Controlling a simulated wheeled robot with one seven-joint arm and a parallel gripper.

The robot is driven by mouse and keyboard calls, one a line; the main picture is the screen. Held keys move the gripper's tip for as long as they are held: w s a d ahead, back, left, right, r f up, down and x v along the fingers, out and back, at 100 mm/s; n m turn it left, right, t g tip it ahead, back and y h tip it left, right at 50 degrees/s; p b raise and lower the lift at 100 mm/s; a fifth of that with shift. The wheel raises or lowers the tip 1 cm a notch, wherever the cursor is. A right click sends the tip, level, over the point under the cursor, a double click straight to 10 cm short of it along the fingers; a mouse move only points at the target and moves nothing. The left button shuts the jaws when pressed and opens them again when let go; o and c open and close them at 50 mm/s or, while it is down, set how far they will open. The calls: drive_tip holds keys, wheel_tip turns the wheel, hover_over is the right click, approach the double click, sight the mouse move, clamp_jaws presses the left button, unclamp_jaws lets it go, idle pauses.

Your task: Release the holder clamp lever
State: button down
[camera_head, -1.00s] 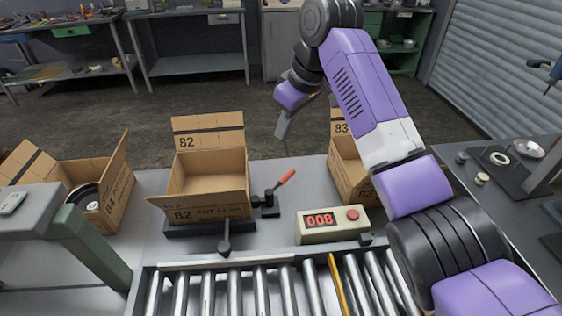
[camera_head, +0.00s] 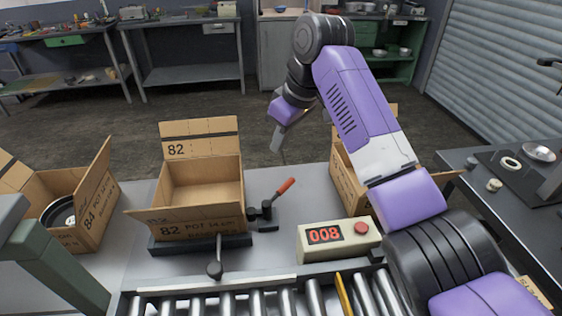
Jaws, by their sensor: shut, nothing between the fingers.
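The holder clamp lever (camera_head: 285,187) has a red-orange grip and sticks up and to the right from its black clamp base (camera_head: 264,213). The clamp sits on the grey table, right beside the open cardboard box marked 82 (camera_head: 200,190), which stands in a low black holder (camera_head: 170,246). The box looks empty from here. My gripper (camera_head: 275,148) is shut and empty. It points down, appears above and slightly left of the lever in the picture, and is apart from it.
A counter box reading 008 with a red button (camera_head: 361,228) stands right of the clamp. Rollers (camera_head: 255,302) run along the near edge. A box marked 84 (camera_head: 88,205) holds a pan at left. Another box (camera_head: 347,180) is partly behind my arm.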

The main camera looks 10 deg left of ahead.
drive_tip(key=p+x, duration=0.1)
drive_tip(key=x, duration=0.8)
drive_tip(key=shift+a+f, duration=0.1)
drive_tip(key=shift+d+f, duration=0.2)
drive_tip(key=shift+s+d+f+p, duration=0.15)
drive_tip(key=shift+s+d+p, duration=0.15)
drive_tip(key=shift+s+d, duration=0.35)
drive_tip(key=shift+s+d+f+p, duration=0.15)
drive_tip(key=shift+s+d+p, duration=0.15)
drive_tip(key=shift+d, duration=0.5)
drive_tip(key=shift+s+d+p, duration=0.1)
drive_tip(key=shift+p, duration=0.25)
